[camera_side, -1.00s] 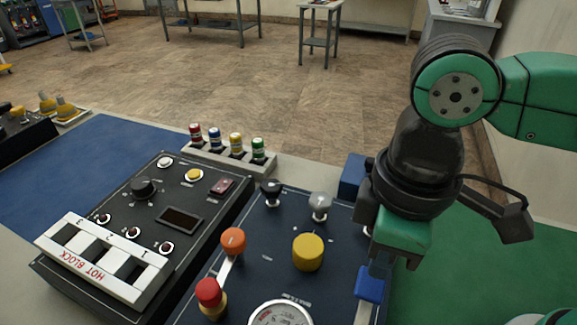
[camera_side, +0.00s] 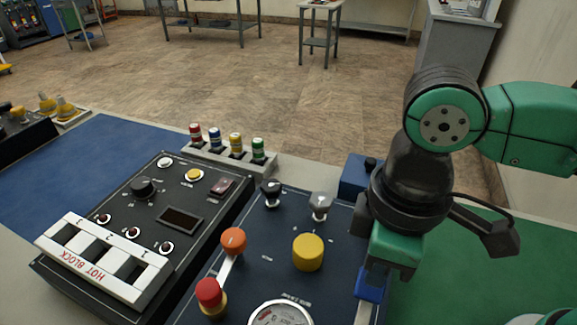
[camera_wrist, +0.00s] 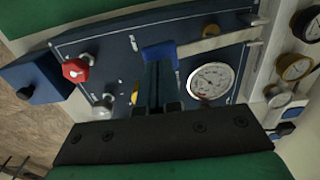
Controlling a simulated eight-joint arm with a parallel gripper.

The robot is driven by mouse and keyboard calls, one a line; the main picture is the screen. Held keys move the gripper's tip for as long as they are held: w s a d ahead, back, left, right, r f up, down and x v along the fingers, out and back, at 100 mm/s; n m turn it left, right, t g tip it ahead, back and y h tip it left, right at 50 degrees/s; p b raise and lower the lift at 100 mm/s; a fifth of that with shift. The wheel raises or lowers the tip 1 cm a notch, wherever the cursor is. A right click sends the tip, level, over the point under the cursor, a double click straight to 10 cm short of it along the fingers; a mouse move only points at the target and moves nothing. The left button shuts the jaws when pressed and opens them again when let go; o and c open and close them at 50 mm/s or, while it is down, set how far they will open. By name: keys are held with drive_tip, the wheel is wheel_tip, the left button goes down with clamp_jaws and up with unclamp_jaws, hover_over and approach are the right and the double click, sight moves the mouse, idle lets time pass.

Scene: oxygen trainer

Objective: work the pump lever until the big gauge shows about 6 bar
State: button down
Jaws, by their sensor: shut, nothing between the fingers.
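The pump lever has a pale metal bar (camera_wrist: 222,40) and a blue grip (camera_side: 370,287). The blue grip (camera_wrist: 158,52) also shows in the wrist view. My gripper (camera_side: 374,272) is shut, with nothing between its fingers. Its fingertips (camera_wrist: 160,72) are at the blue grip, overlapping it in the wrist view; I cannot tell whether they touch it. The big gauge (camera_side: 280,315) is cut off by the lower edge of the side view. Its white dial (camera_wrist: 211,80) shows whole in the wrist view, but the reading is too small to tell.
The dark panel carries a yellow knob (camera_side: 308,252), an orange-ended lever (camera_side: 233,241), a red knob (camera_side: 209,292) and a grey knob (camera_side: 321,203). The hot block unit (camera_side: 110,262) stands to the left. Small gauges (camera_wrist: 295,67) sit at the wrist view's right.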

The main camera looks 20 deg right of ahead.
drive_tip(key=shift+f, duration=2.1)
drive_tip(key=shift+r, duration=1.85)
drive_tip(key=shift+f, duration=1.85)
drive_tip(key=shift+r, duration=1.85)
